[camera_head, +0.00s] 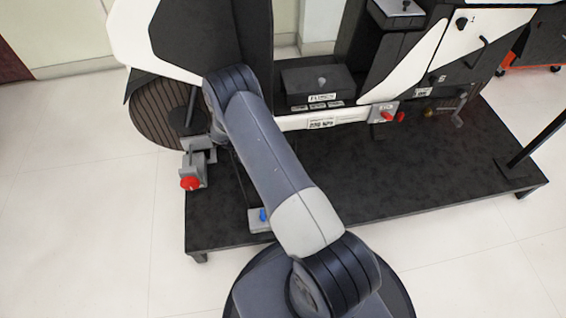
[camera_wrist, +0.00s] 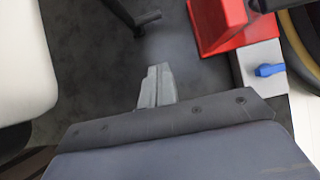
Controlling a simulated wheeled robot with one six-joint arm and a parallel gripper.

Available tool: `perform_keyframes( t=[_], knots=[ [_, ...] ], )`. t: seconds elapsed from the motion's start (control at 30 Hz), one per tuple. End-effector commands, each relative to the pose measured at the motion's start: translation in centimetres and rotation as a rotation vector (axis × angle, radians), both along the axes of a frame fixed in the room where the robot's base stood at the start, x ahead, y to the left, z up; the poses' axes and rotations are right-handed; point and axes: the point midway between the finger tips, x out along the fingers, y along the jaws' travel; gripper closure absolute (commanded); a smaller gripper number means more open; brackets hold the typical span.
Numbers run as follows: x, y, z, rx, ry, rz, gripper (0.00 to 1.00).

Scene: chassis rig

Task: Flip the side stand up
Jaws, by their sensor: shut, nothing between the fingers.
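A black bar with a flat foot (camera_wrist: 128,14) shows at the top of the wrist view, and it looks like the side stand. It reaches down over the dark platform, but I cannot tell whether the foot touches it. My gripper (camera_wrist: 157,72) is shut and empty, with its grey fingertips below the bar's foot in the picture and apart from it. In the head view my arm covers the gripper. A thin dark rod stands left of my arm there; I cannot tell if it is the same bar.
The vehicle rig stands on a low black platform (camera_head: 420,178). A red bracket (camera_wrist: 214,22) and a grey block with a blue knob (camera_wrist: 270,70) are right of my fingers. The blue knob also shows in the head view (camera_head: 263,215). A red knob (camera_head: 190,183) sits by the wheel (camera_head: 158,108).

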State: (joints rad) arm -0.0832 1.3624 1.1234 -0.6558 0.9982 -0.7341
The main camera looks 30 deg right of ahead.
Motion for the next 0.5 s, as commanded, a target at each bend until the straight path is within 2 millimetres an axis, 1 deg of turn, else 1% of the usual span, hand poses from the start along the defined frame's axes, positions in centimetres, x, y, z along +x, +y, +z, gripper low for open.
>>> perform_keyframes(
  t=[0.1,0.4,0.5],
  knots=[
    [0.09,-0.11,-0.57,-0.006,0.007,0.013,1.0],
    [0.09,-0.11,-0.58,-0.006,0.007,0.013,1.0],
    [0.02,-0.28,-0.87,-0.006,0.008,0.013,1.0]
  ],
)
